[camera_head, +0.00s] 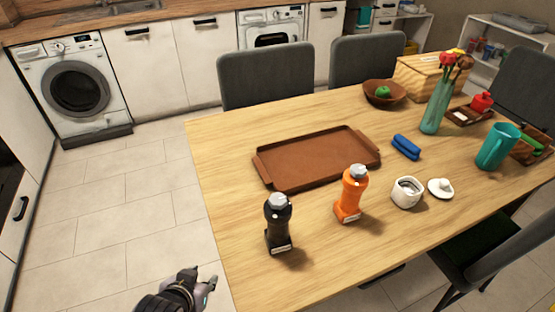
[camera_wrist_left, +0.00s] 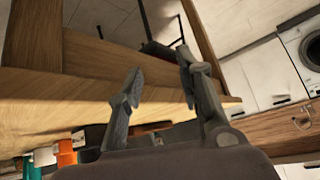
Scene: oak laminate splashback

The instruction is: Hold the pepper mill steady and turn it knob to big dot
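A black mill (camera_head: 278,225) with a grey faceted knob (camera_head: 278,200) and a pale label at its base stands upright near the table's left front edge. An orange mill (camera_head: 350,195) with a similar grey knob (camera_head: 357,171) and a label stands upright to its right. I cannot read the labels or make out any dots. My left gripper (camera_head: 203,283) is beyond the table's left edge, lower left of the black mill and apart from it. The left wrist view shows its two fingers (camera_wrist_left: 161,74) spread with nothing between them. My right gripper is not in view.
A brown tray (camera_head: 264,170) lies behind the mills. A white sugar pot (camera_head: 406,194), its lid on a saucer (camera_head: 432,187), a blue cloth-like item (camera_head: 406,147), a vase (camera_head: 437,108) and a teal jug (camera_head: 497,148) stand to the right. The table's left front corner is clear.

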